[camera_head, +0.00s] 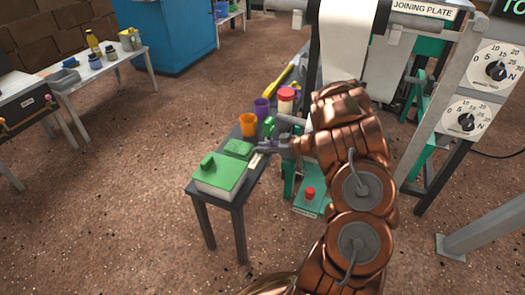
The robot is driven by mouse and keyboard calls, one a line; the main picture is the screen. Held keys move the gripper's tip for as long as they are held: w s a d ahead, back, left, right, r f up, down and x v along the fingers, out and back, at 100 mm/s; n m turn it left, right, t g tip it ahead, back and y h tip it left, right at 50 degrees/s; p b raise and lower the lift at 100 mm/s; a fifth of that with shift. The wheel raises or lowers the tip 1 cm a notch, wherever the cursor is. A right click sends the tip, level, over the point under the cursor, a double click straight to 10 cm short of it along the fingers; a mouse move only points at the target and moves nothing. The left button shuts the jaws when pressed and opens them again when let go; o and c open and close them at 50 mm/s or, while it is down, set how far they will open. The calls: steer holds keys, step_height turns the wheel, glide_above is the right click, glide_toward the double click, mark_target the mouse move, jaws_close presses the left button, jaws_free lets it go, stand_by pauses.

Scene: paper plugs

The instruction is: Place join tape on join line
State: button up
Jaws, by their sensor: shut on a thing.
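My copper-coloured arm reaches over the small dark table, and my gripper (264,146) is at its right edge. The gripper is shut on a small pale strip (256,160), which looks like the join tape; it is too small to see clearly. A white paper web (345,45) hangs at the machine behind my arm. The sign "JOINING PLATE" (422,10) is at the upper right. The join line cannot be made out, and my arm hides part of the machine.
The small table (237,205) carries a green-topped block (219,175), an orange cup (248,125), a purple cup (262,108) and a red-lidded jar (286,100). A machine post with dials (467,122) stands right. Open brown floor lies left, before a white table (100,72).

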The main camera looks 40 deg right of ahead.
steer(key=o, duration=0.7)
steer(key=shift+o, duration=0.2)
